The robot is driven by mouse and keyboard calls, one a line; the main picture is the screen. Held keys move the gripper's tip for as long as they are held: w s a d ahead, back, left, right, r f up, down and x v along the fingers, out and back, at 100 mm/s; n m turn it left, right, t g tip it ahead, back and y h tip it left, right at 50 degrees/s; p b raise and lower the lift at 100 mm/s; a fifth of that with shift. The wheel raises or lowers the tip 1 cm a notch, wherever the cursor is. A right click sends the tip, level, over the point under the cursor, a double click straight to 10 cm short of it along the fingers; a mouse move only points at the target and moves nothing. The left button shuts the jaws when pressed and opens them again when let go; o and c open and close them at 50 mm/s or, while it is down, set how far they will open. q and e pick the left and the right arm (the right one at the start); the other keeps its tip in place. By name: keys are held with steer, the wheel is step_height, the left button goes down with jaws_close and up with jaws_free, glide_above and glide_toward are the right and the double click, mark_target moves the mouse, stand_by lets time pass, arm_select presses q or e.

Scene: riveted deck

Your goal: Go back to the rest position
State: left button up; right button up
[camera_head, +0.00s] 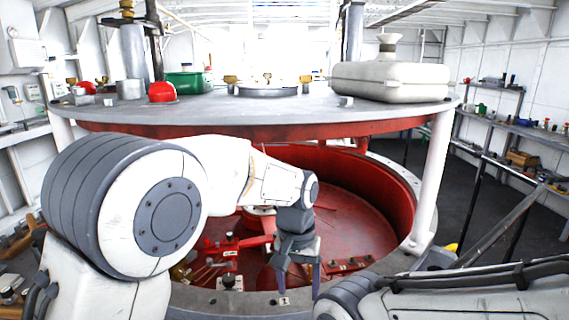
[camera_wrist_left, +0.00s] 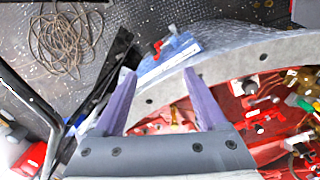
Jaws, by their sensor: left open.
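My left gripper (camera_head: 298,284) hangs pointing down over the near rim of the red basin. In the left wrist view its two purple fingers (camera_wrist_left: 160,100) are spread apart with nothing between them. My left arm comes in from the left and bends down to it. My right arm lies low at the bottom right of the head view, and its gripper does not show.
The red basin (camera_head: 350,215) with red valve handles (camera_head: 232,243) lies below a round grey deck (camera_head: 240,108). A white post (camera_head: 433,180) stands at right. The deck bears a pale canister (camera_head: 390,82) and a green pot (camera_head: 186,83). Coiled rope (camera_wrist_left: 65,40) lies on the floor.

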arm_select(q)
steer(key=s+a+m, duration=0.2)
steer(key=s+a, duration=0.2)
steer(key=s, duration=0.8)
steer(key=s+a+f+m, duration=0.1)
steer(key=s+a+m, duration=0.1)
steer(key=s, duration=0.9)
steer(key=shift+s+a+f, duration=0.15)
steer(key=shift+s+a, duration=0.2)
steer(key=shift+a, duration=0.5)
